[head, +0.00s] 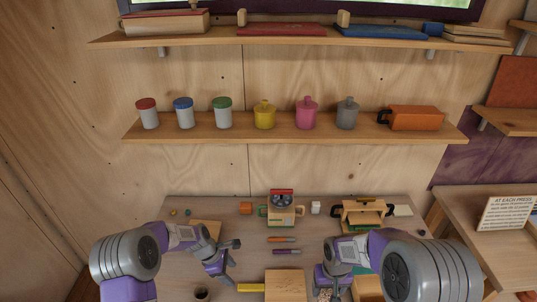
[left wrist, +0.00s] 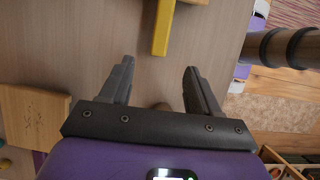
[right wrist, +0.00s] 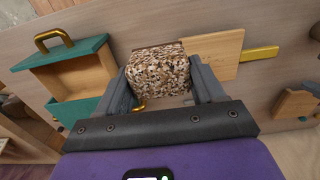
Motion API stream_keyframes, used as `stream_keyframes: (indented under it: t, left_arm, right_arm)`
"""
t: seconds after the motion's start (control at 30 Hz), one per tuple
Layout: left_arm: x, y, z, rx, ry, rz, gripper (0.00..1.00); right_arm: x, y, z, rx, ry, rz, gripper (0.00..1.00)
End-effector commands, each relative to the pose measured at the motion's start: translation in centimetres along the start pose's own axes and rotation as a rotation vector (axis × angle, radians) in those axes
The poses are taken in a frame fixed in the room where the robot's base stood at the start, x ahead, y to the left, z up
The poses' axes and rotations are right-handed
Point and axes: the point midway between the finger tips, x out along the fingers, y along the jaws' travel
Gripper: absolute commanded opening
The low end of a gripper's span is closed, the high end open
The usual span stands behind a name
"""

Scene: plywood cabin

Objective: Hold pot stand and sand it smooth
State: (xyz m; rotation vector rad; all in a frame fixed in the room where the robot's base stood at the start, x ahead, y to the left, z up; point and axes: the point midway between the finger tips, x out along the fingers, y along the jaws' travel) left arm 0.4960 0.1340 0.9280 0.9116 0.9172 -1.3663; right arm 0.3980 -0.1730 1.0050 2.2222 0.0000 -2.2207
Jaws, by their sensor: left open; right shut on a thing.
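A square wooden board with a yellow bar, which looks like the pot stand (head: 287,284), lies flat at the table's front middle. Its yellow bar (head: 250,287) points left, and this bar also shows in the left wrist view (left wrist: 162,28). My left gripper (head: 232,262) is open and empty above the table, left of the bar and apart from it. My right gripper (right wrist: 160,72) is shut on a speckled brown block, likely the sanding block (right wrist: 158,70). It holds the block beside the board (right wrist: 216,52), to the board's right in the head view. Whether block and board touch is unclear.
A teal-trimmed drawer (right wrist: 75,70) with a brass handle is close to my right gripper. Another wooden board (left wrist: 35,125) lies near my left gripper. A dark cup (head: 201,294) stands at the front left. Pens (head: 284,239) and a toy-like machine (head: 282,208) are behind.

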Motion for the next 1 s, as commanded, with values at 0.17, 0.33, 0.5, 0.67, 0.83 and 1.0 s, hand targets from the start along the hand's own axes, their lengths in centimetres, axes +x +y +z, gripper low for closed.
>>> stream_keyframes:
  t: [0.17, 0.33, 0.5, 0.67, 0.83, 1.0]
  left_arm:
    - [3.1, -0.1, -0.1, 0.004, 0.000, -0.002, 0.62]
    - [5.7, -0.1, -0.2, 0.003, 0.000, -0.001, 0.62]
    - [8.1, -0.1, -0.2, 0.004, 0.000, -0.002, 0.62]
    - [9.8, -0.1, -0.1, 0.005, 0.000, -0.001, 0.62]
    - [10.8, -0.1, -0.1, 0.004, 0.000, -0.001, 0.62]
    - [11.0, -0.1, 0.0, 0.003, 0.000, 0.000, 0.62]
  right_arm:
    - [2.2, 0.0, 0.0, 0.000, 0.000, 0.000, 0.44]
    - [3.9, 0.0, 0.0, 0.000, 0.000, 0.000, 0.44]
    - [5.5, 0.0, 0.0, 0.000, 0.000, 0.000, 0.44]
    - [6.7, 0.0, 0.0, 0.000, 0.000, 0.000, 0.44]
    - [7.2, 0.0, 0.0, 0.000, 0.000, 0.000, 0.44]
    - [7.3, 0.0, 0.0, 0.000, 0.000, 0.000, 0.44]
